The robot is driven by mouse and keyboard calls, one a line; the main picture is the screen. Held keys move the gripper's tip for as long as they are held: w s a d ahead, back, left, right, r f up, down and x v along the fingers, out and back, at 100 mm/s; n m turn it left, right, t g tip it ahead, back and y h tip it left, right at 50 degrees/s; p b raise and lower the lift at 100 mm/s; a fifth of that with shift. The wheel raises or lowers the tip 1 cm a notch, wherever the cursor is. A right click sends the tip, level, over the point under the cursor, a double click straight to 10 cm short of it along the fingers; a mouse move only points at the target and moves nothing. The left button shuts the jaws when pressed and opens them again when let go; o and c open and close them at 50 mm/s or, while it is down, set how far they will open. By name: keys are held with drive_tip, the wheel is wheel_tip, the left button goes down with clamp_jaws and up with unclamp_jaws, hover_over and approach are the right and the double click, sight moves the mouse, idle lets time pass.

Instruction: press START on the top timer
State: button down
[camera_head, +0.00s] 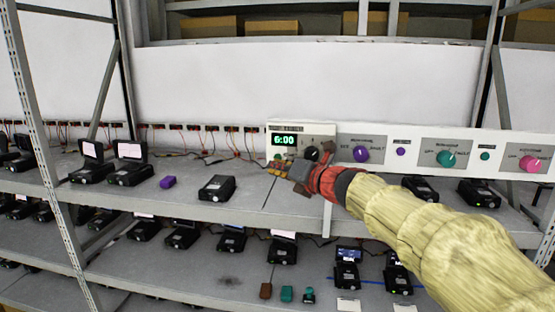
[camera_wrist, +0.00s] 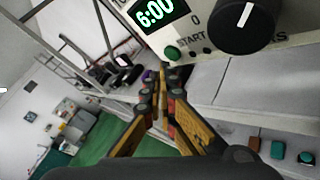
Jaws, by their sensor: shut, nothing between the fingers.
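The timer (camera_head: 322,131) is a pale box at the left end of the panel row above the upper shelf, with a green display reading 6:00. In the wrist view its display (camera_wrist: 155,12), a large black knob (camera_wrist: 243,25) and a round green button (camera_wrist: 173,53) beside the word START show close up. My gripper (camera_head: 278,168) is shut and empty, just in front of the timer's lower left. In the wrist view my gripper's fingertips (camera_wrist: 174,76) are just below the green button; whether they touch it I cannot tell. The button also shows in the head view (camera_head: 277,156).
Panels with a purple knob (camera_head: 361,154), a teal knob (camera_head: 446,158) and a pink knob (camera_head: 527,163) continue to the right. Black devices (camera_head: 217,187) and a small purple block (camera_head: 168,182) stand on the upper shelf (camera_head: 150,205). A rack upright (camera_head: 42,150) stands at left.

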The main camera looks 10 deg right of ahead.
drive_tip(key=shift+w+d, duration=0.1)
drive_tip(key=shift+w, duration=0.25)
drive_tip(key=shift+w+d, duration=0.15)
drive_tip(key=shift+w, duration=0.25)
idle(0.8)
drive_tip(key=shift+s, duration=0.2)
drive_tip(key=shift+s+a, duration=0.3)
drive_tip(key=shift+s, duration=0.35)
drive_tip(key=s, duration=0.1)
drive_tip(key=s+a+b, duration=0.1)
drive_tip(key=s, duration=0.2)
drive_tip(key=shift+s+a, duration=0.25)
drive_tip(key=shift+s, duration=0.1)
idle(0.6)
